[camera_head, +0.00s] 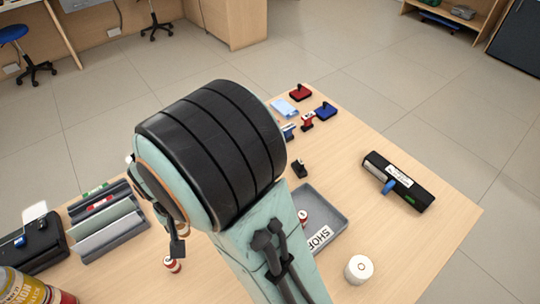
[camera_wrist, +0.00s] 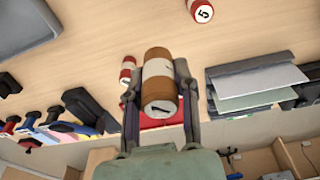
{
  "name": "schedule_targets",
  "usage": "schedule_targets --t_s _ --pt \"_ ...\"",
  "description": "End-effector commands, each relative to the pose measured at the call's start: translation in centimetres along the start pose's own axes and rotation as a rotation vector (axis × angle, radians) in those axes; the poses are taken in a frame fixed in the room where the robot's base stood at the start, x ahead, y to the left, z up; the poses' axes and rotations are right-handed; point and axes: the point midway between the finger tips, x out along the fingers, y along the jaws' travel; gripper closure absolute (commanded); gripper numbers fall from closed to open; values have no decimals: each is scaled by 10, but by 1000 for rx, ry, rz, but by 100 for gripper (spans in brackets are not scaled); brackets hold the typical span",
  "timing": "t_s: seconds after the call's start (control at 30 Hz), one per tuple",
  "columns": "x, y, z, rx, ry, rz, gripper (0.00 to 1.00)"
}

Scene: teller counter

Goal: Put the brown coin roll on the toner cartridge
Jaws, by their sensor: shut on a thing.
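The brown coin roll (camera_wrist: 158,88), with a white band, is between the two fingers of my gripper (camera_wrist: 157,72) in the wrist view. The gripper is shut on it. A long black cartridge with a white label and a blue part, which I take for the toner cartridge (camera_head: 412,190), lies on the right of the counter, well apart from my gripper. Its top looks bare.
A grey tray (camera_head: 335,204) stands between my arm and the cartridge. A white paper roll (camera_head: 360,269) stands near the front. A red coin roll (camera_head: 172,264) is near my finger. Grey folders (camera_head: 108,232) and cans (camera_head: 18,288) are left. Stamps (camera_head: 325,110) stand at the back.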

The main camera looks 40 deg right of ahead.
Motion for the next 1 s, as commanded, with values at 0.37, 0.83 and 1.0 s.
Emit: schedule_targets --t_s 0.37,0.83,1.0 --pt "-7 20 -6 -213 3 -31 100" --pt "-30 215 15 77 1 15 100" --pt "-49 304 71 312 1 50 100"
